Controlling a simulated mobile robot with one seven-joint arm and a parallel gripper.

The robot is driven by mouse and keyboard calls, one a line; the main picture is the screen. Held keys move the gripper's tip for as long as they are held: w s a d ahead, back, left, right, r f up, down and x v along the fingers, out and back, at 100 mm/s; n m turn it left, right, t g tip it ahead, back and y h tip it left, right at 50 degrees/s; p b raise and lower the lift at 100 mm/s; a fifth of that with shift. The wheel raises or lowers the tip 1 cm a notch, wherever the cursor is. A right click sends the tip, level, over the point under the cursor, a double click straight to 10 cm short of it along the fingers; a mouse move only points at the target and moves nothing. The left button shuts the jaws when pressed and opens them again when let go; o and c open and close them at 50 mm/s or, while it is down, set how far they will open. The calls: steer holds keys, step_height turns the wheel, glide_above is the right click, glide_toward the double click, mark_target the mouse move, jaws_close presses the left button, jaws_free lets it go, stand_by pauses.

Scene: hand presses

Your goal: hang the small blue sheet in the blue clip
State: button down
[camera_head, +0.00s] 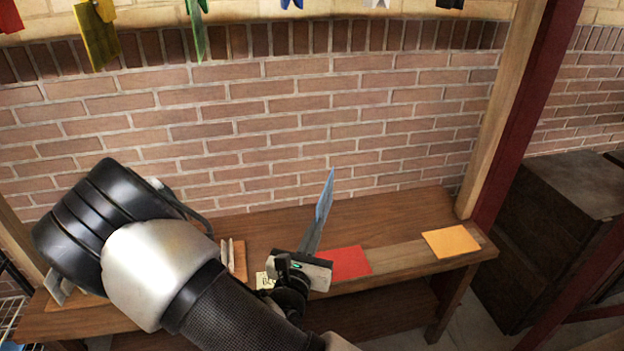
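The small blue sheet (325,200) stands nearly upright, seen almost edge-on, above the middle of the wooden bench. My gripper (312,236) is shut on its lower end and holds it up in front of the brick wall. The blue clip (291,4) hangs at the top edge of the view, well above the sheet and a little left of it. Only the clip's lower tips show, so I cannot tell whether it is open or whether anything is in it.
A green clip (197,28) and a white clip (376,3) hang on either side of the blue clip. A yellow sheet (98,42) hangs further left. A red sheet (349,262) and an orange sheet (451,241) lie on the bench (400,212). A wooden post (505,100) stands right.

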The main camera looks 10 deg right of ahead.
steer(key=w+a+r+y+b, duration=0.1)
steer(key=w+a+r, duration=0.25)
steer(key=r, duration=0.45)
steer(key=s+d+r+n+t+y+b, duration=0.1)
steer(key=s+r+n+y, duration=0.15)
steer(key=r, duration=0.55)
steer(key=s+d+r+n+y, duration=0.1)
steer(key=r+y, duration=0.2)
steer(key=r, duration=0.6)
steer(key=s+d+r+n+t+y+b, duration=0.1)
steer(key=d+r+n+y, duration=0.1)
steer(key=r, duration=0.6)
steer(key=w+r, duration=0.4)
steer(key=w, duration=0.8)
steer(key=shift+a+b, duration=0.15)
steer(key=shift+b, duration=0.25)
steer(key=shift+s+r, duration=0.1)
steer(key=shift+b, duration=1)
steer(key=shift+r, duration=0.15)
steer(key=shift+r+p, duration=1.2)
steer(key=shift+r, duration=0.9)
